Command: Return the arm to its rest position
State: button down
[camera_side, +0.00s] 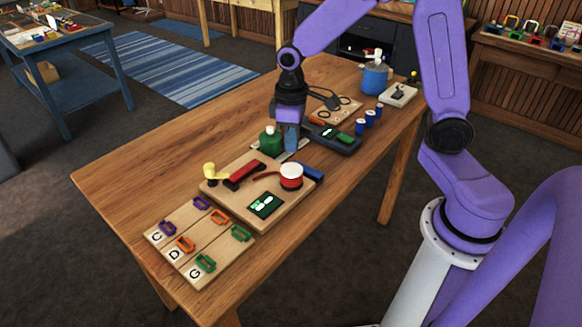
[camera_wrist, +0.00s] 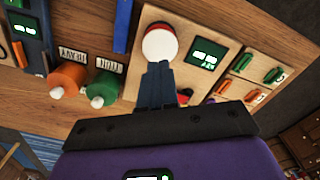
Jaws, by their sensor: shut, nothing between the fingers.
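My gripper (camera_side: 291,150) is at the end of my purple arm, low over the middle of the wooden table (camera_side: 130,185). Its dark fingers are together and empty, and they also show in the wrist view (camera_wrist: 158,68). In the side view the gripper is beside a green bottle (camera_side: 270,138), behind the wooden work board (camera_side: 215,192). In the wrist view the fingers point toward a white-topped red round piece (camera_wrist: 160,42). I cannot tell whether the fingertips touch anything.
A lettered board (camera_side: 190,262) with coloured clips lies in front. A grey device (camera_side: 340,142), blue cylinders (camera_side: 370,119) and a blue pot (camera_side: 375,78) stand behind.

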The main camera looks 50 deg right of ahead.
jog(key=s+r+n, duration=0.2)
jog(key=s+n, duration=0.1)
jog(key=s, duration=0.8)
jog(key=s+a+r+n, duration=0.1)
jog(key=s+r+n, duration=0.2)
jog(key=s, duration=0.9)
jog(key=shift+a+r+n, duration=0.15)
jog(key=shift+a+n, duration=0.1)
jog(key=shift+n, duration=0.05)
jog(key=w+d+f+m, duration=0.1)
jog(key=w+f+m, duration=0.15)
jog(key=w, duration=0.95)
jog(key=w+d+f+m, duration=0.1)
jog(key=w+m, duration=0.3)
jog(key=w, duration=0.7)
jog(key=shift+a+f, duration=0.15)
jog(key=shift+f, duration=1.3)
jog(key=shift+a+f, duration=0.1)
jog(key=shift+f, duration=1.35)
